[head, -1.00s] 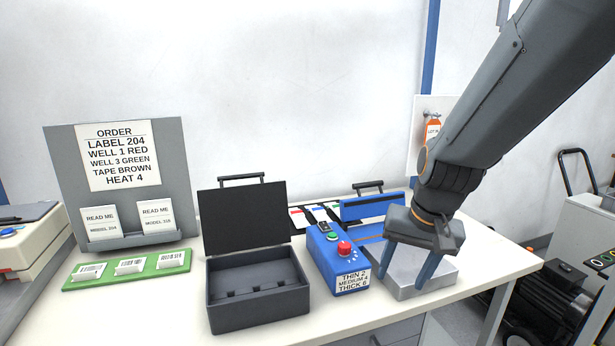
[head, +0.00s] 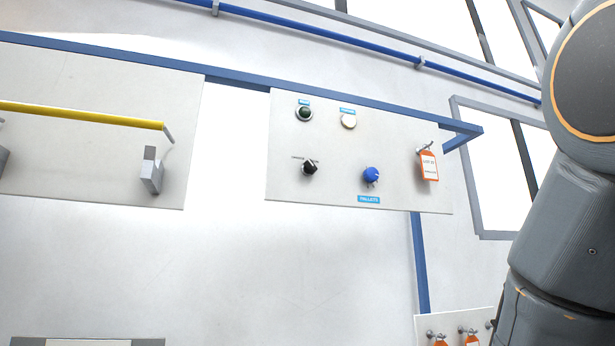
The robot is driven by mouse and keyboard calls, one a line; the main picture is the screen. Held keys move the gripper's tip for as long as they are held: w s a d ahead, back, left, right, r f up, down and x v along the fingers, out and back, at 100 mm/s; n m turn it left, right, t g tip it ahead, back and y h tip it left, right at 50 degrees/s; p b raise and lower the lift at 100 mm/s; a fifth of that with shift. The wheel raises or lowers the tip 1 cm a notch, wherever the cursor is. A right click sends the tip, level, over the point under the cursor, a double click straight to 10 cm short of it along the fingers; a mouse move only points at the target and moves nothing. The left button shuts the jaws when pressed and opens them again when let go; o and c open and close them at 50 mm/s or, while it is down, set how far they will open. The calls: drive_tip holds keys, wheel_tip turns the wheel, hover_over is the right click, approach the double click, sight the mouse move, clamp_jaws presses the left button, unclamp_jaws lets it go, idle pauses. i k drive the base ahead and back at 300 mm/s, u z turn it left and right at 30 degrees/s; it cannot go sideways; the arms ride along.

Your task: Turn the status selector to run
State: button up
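A pale wall panel (head: 240,182) carries two rotary knobs in the head view. The black knob (head: 310,168) sits at the lower left, with a small line mark behind it; its setting is too small to read. The blue knob (head: 371,175) sits to its right, above a blue label that seems to read "PALLETS". A dark green button (head: 304,113) and a white button (head: 348,121) are above them, each with a small blue label. I cannot tell which knob is the status selector. My arm fills the right edge; my gripper is out of view.
An orange tag (head: 428,166) hangs from a hook at the panel's right. More orange tags (head: 440,341) hang on a lower board at the bottom right. A yellow bar (head: 80,114) on brackets is at the left.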

sight(309, 167)
drive_tip(key=z, duration=1.5)
drive_tip(key=k, duration=1)
drive_tip(key=u, duration=1)
drive_tip(key=i, duration=0.5)
drive_tip(key=z, duration=0.05)
